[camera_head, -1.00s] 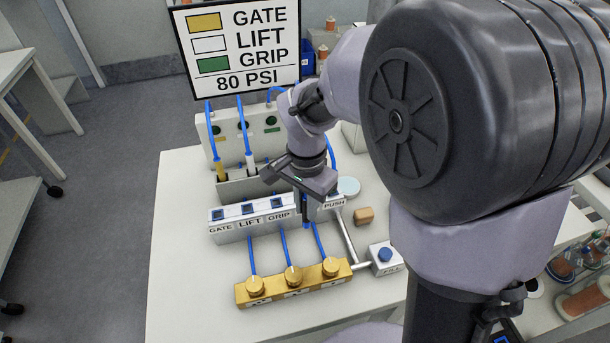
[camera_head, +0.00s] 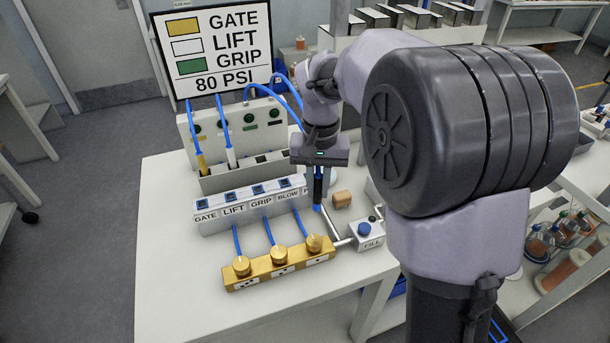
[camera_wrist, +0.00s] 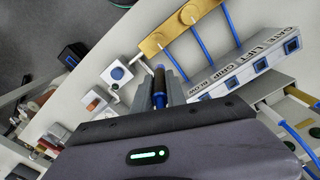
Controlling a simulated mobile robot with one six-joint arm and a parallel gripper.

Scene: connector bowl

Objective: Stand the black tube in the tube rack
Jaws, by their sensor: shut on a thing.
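My gripper (camera_head: 318,190) points down at the right end of the labelled strip. It is shut on a slim black tube (camera_head: 317,206) with blue on it, held upright. In the wrist view the tube (camera_wrist: 159,82) sits between the two grey fingers (camera_wrist: 164,92). Its lower end looks close to the table; contact cannot be told. A grey box with dark openings, which looks like the tube rack (camera_head: 220,184), stands behind the strip. A yellow-ended tube (camera_head: 202,165) and a white-ended tube (camera_head: 231,158) stand at its left; the openings to their right look empty.
The labelled strip (camera_head: 240,214) with blue squares lies before the rack. A brass block (camera_head: 282,270) with knobs is in front, joined by blue hoses. A hose panel (camera_head: 205,120) stands behind.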

